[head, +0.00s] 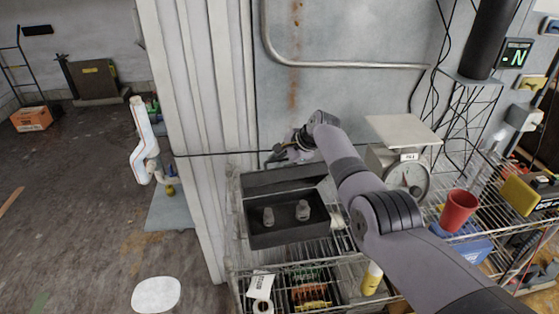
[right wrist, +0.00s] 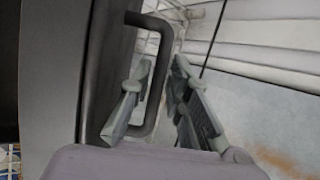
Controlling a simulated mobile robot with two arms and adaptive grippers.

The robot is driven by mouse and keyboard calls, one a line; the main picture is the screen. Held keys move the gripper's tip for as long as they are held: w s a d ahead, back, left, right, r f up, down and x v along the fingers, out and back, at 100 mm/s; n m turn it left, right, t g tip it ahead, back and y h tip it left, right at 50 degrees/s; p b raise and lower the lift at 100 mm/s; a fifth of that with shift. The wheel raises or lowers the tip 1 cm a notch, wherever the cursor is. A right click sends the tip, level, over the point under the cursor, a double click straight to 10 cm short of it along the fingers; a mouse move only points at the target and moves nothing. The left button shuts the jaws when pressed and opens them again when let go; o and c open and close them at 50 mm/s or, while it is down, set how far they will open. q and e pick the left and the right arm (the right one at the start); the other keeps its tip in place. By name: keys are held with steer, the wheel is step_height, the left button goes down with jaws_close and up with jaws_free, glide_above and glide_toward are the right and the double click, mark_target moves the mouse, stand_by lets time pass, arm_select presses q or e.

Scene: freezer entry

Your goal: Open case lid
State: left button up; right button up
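A dark case (head: 287,236) sits on a wire shelf, its inside in view with two small grey knob-like pieces in it. Its lid (head: 284,181) stands raised at the back edge. In the head view my right gripper (head: 283,152) is behind the lid's top edge, partly hidden by my arm. In the right wrist view a black handle (right wrist: 164,75) stands out from the dark panel of the case. The fingers of my right gripper (right wrist: 160,68) are on either side of the handle bar, close against it. My left gripper is not in view.
A scale (head: 405,175) with a flat pan and a red cup (head: 458,210) stand right of the case. The wire shelf (head: 345,245) holds several items below. A corrugated wall panel (head: 200,110) is left of it. The floor (head: 80,220) at left is mostly clear.

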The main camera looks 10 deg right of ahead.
mark_target(300, 165)
steer(key=shift+r, duration=0.2)
steer(key=shift+s+d+r, duration=0.2)
steer(key=shift+d+r, duration=0.15)
steer(key=shift+r, duration=0.15)
steer(key=v, duration=1)
steer(key=shift+s+d+r, duration=0.1)
steer(key=shift+s+r, duration=0.05)
steer(key=shift+s, duration=0.05)
